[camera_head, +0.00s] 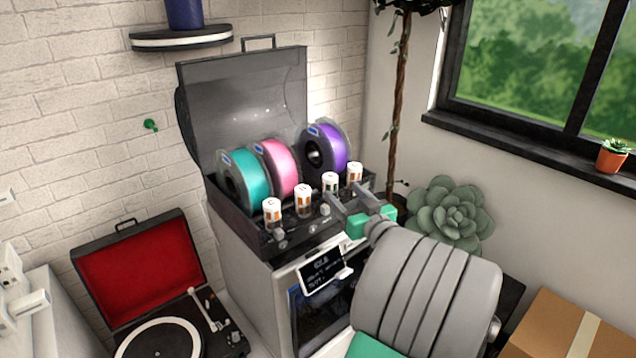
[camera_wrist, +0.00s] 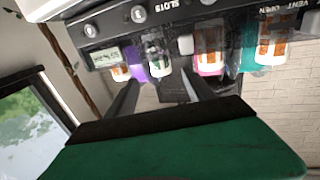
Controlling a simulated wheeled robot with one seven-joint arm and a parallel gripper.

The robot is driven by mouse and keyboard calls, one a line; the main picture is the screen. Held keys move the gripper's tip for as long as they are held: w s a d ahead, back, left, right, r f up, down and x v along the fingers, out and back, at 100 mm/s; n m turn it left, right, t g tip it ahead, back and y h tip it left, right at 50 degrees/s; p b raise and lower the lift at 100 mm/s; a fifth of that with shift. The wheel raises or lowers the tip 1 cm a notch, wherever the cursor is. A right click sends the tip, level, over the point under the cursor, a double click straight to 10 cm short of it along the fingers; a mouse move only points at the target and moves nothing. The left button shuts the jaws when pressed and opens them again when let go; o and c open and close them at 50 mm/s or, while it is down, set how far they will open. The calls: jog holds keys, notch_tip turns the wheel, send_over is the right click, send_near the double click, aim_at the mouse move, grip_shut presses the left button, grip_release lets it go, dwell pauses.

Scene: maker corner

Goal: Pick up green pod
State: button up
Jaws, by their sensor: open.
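The green pod (camera_head: 330,183) is a small white upright cylinder with a green label, third from the left in the row of pods on the front of the dark spool box. In the wrist view, the green pod (camera_wrist: 155,56) appears upside down, just beyond the fingertips and between their lines. My gripper (camera_head: 346,194) is open, its two grey fingers pointing at the row from the front right. In the wrist view, my gripper (camera_wrist: 162,78) has nothing between its fingers. I cannot tell the exact gap to the pod.
Orange-labelled pods stand either side: one to the right (camera_head: 355,172), two to the left (camera_head: 303,200) (camera_head: 271,213). Behind them are teal (camera_head: 243,177), pink (camera_head: 280,168) and purple (camera_head: 333,147) spools under a raised clear lid (camera_head: 245,95). A small display (camera_head: 322,270) hangs in front.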

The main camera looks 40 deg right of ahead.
aim_at(334, 184)
jog(key=p+x, duration=0.3)
jog(key=x, duration=0.5)
jog(key=shift+w+a+f, duration=0.1)
jog(key=shift+w+a, duration=0.05)
jog(key=shift+c, duration=0.2)
grip_shut()
